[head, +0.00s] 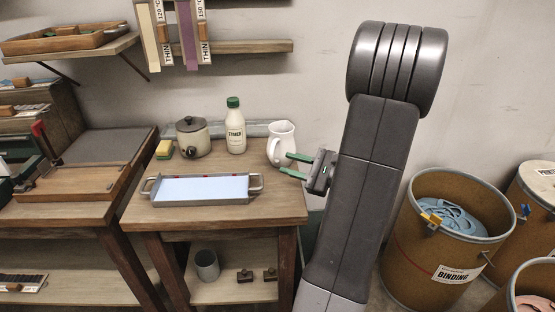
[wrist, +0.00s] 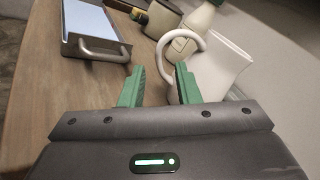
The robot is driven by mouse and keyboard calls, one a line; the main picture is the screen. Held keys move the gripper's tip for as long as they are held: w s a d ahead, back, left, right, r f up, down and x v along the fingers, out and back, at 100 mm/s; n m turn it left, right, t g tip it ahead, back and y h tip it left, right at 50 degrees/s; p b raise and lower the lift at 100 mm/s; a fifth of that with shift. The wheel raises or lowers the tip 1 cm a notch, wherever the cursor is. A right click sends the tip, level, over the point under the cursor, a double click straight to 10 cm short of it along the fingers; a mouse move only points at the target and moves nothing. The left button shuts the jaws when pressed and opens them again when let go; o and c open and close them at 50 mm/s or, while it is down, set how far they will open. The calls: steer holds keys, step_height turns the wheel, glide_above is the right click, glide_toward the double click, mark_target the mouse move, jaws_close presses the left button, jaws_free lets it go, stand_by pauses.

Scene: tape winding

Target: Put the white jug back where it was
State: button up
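The white jug (head: 280,147) stands upright at the back right of the small wooden table (head: 270,208). In the wrist view the jug (wrist: 226,65) is at the upper right, with its looped handle (wrist: 161,58) towards my gripper. My gripper (head: 290,164) is beside the jug at the table's right edge, with its green fingers apart and empty. In the wrist view my gripper (wrist: 160,78) shows part of the handle in the gap between the fingertips. I cannot tell whether a finger touches it.
A starch bottle (head: 235,128), a lidded pot (head: 193,137) and a sponge (head: 164,149) stand left of the jug. A metal tray (head: 200,203) with a pale blue inside lies in front. The table's front right is clear. Drums (head: 425,255) stand on the right.

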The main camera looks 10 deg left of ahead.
steer(key=v, duration=0.5)
steer(key=shift+s+d, duration=0.1)
steer(key=shift+d, duration=0.3)
